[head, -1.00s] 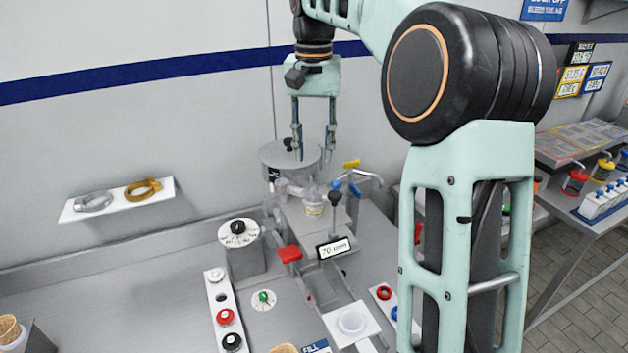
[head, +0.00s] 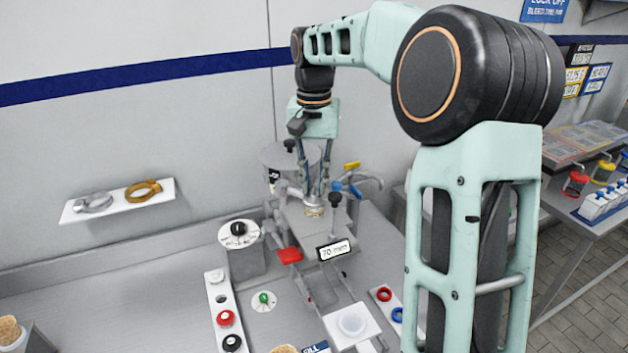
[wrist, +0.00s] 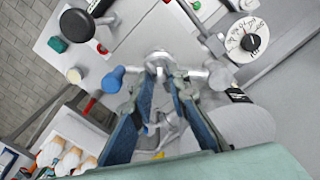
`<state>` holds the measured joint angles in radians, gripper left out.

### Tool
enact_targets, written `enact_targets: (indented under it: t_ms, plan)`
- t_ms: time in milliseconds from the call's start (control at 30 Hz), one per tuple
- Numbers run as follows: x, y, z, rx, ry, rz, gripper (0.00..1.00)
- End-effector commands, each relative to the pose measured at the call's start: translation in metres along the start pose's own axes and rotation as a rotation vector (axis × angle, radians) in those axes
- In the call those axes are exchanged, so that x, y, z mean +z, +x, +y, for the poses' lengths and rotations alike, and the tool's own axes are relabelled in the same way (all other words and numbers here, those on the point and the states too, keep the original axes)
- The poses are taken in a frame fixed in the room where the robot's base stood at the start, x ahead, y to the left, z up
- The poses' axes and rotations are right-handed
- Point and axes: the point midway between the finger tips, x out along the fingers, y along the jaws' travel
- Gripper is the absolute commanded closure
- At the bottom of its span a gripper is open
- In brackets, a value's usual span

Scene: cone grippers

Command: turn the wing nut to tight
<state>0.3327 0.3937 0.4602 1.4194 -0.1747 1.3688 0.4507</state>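My gripper (head: 315,190) points straight down over the metal machine in the head view. In the wrist view its two blue-grey fingers (wrist: 161,78) converge on a small grey metal piece (wrist: 158,62), which looks like the wing nut. The fingertips are at its near edge, one on each side. I cannot tell whether they press on it. In the head view the fingers cover this spot, and a pale round part with a yellowish band (head: 314,211) shows just below the tips.
A blue knob (head: 336,186) stands close right of my fingers, above the "70 mm" sign (head: 333,249). A grey round pot (head: 275,155) is behind.

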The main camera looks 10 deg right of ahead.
Motion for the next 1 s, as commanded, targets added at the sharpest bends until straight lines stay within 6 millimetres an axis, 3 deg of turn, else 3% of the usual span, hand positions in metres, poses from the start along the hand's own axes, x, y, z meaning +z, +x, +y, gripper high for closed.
enact_targets:
  t_ms: [100,767,800,933,1000]
  plan:
    - [0.0,-0.0001,0.0,0.0,0.0,0.0,1.0]
    - [-0.0005,-0.0004,0.0002,0.0,-0.087,0.001,1.0]
    - [-0.0005,-0.0004,0.0002,0.0,-0.087,0.001,0.85]
    - [-0.0005,-0.0004,0.0002,0.0,-0.087,0.001,0.71]
    - [-0.0005,-0.0004,0.0002,0.0,-0.087,0.001,0.69]
